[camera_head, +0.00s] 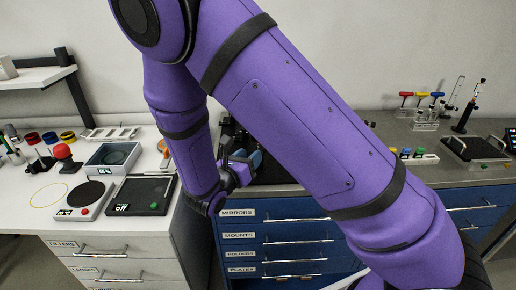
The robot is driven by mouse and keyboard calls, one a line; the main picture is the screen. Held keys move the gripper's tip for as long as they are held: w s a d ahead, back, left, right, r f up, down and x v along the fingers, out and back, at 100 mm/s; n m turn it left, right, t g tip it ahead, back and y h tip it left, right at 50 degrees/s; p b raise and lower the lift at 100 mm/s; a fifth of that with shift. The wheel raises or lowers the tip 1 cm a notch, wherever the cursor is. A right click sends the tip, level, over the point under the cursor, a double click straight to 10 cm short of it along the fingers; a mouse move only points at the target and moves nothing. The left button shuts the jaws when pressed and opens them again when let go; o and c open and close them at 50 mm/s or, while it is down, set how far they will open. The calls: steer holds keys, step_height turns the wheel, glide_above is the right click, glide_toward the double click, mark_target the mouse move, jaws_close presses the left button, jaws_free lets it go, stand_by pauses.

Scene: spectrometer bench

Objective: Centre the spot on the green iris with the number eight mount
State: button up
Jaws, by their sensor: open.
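My gripper (245,165) is at the end of my purple arm, over the front edge of the bench at the middle. It is small in the view and partly hidden by my wrist; it is open, and I see nothing held in it. My arm covers much of the bench behind it. I cannot make out the green iris, the number eight mount or a light spot. A dark piece of equipment (275,171) shows partly behind my arm.
On the left bench are coloured ring holders (32,138), a red knob (62,151), a grey-blue box (112,157), a black panel reading "off" (142,193) and a round plate (86,194). Blue labelled drawers (285,240) are below. Coloured-handled tools (422,96) stand at the right.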

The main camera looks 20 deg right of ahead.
steer(key=x, duration=0.5)
steer(key=shift+w+d, duration=0.2)
steer(key=shift+d, duration=0.05)
jaws_close()
